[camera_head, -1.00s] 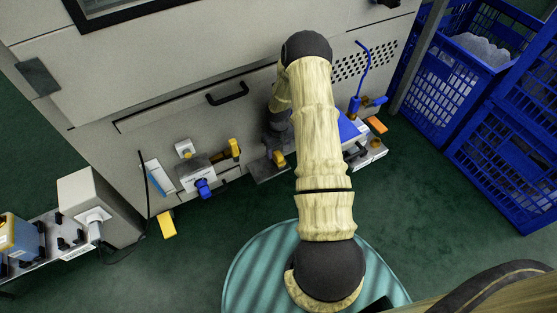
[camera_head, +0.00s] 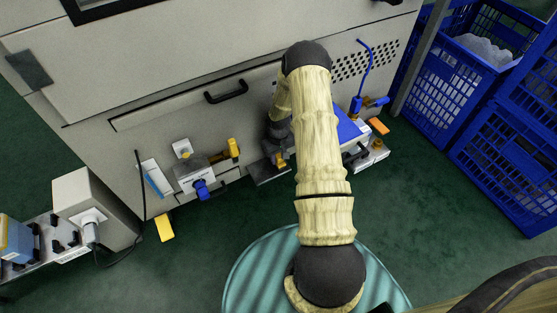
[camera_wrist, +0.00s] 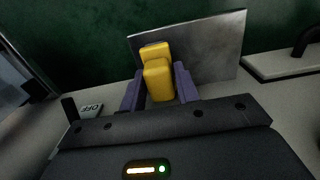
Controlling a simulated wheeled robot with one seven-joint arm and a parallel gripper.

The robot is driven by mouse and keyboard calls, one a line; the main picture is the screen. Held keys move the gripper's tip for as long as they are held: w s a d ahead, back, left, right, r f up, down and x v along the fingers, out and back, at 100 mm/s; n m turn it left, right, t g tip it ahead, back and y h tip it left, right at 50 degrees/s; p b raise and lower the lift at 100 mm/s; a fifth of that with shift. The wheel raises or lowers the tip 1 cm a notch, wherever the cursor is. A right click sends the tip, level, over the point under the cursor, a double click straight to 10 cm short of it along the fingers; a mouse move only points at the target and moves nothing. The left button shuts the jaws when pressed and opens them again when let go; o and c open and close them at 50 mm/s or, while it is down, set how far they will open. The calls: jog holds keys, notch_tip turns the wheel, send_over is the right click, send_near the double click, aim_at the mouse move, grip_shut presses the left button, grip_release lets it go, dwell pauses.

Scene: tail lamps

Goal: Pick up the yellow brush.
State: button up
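The yellow brush (camera_wrist: 158,80) is a small block-shaped yellow thing between the two purple fingers of my gripper (camera_wrist: 160,82) in the wrist view. The fingers lie against its left and right sides, so my gripper looks shut on it. In the head view the brush (camera_head: 281,160) shows as a small yellow patch under my gripper (camera_head: 280,146), at the bench's front edge. My forearm hides part of that area. I cannot tell whether the brush touches the grey metal plate (camera_wrist: 205,50) behind it.
The plate also shows in the head view (camera_head: 264,173). Left of it stand a yellow-handled part (camera_head: 231,150) and a blue-knobbed fixture (camera_head: 201,189). A blue panel (camera_head: 347,130) and an orange block (camera_head: 378,126) lie to the right. Blue crates (camera_head: 505,160) stand at far right.

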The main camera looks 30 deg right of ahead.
aim_at(280, 158)
jog(key=c, duration=0.4)
jog(key=shift+r, duration=0.1)
jog(key=shift+s+r+p, duration=0.15)
jog(key=shift+r+p, duration=0.25)
jog(key=shift+p, duration=0.2)
notch_tip(280, 158, up, 6)
jog(key=p, duration=0.3)
jog(key=shift+p, duration=0.4)
jog(key=shift+s+r, duration=0.25)
jog(key=shift+s, duration=0.35)
jog(key=s+p, duration=0.1)
jog(key=s, duration=0.5)
jog(key=s+p, duration=0.2)
jog(key=s, duration=0.4)
jog(key=s+p, duration=0.2)
jog(key=s, duration=0.4)
jog(key=shift+s+d+f, duration=0.25)
jog(key=shift+d, duration=0.1)
